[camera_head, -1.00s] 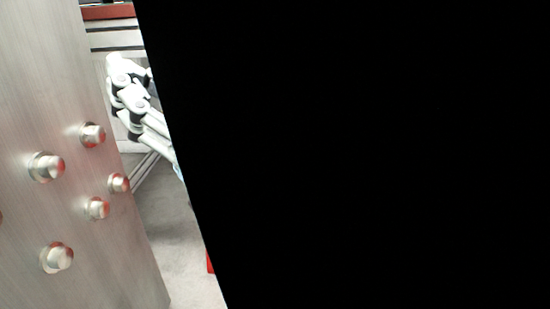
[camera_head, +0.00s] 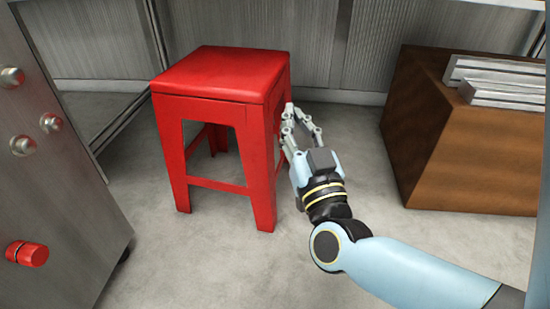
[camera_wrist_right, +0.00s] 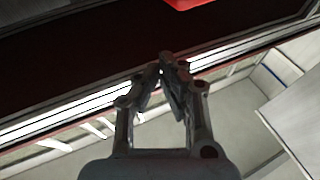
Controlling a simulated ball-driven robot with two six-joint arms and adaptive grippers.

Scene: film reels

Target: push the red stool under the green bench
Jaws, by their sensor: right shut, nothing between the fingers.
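The red stool (camera_head: 222,76) stands upright on the grey floor, left of centre in the head view. It has a square padded seat and straight legs joined by rails. My right gripper (camera_head: 291,108) is shut and empty at the stool's right side, below seat height. Its fingertips are at or very near the stool's right legs; I cannot tell if they touch. The right wrist view also shows the shut fingers (camera_wrist_right: 164,58), with a red patch at the top edge that I cannot identify for sure. I cannot make out a green bench. My left gripper is out of view.
A metal cabinet (camera_head: 62,190) with knobs stands at the left. A brown wooden box (camera_head: 455,150) with metal bars (camera_head: 505,85) on top stands at the right. Grey ribbed panels (camera_head: 300,50) close off the back. The floor in front of the stool is clear.

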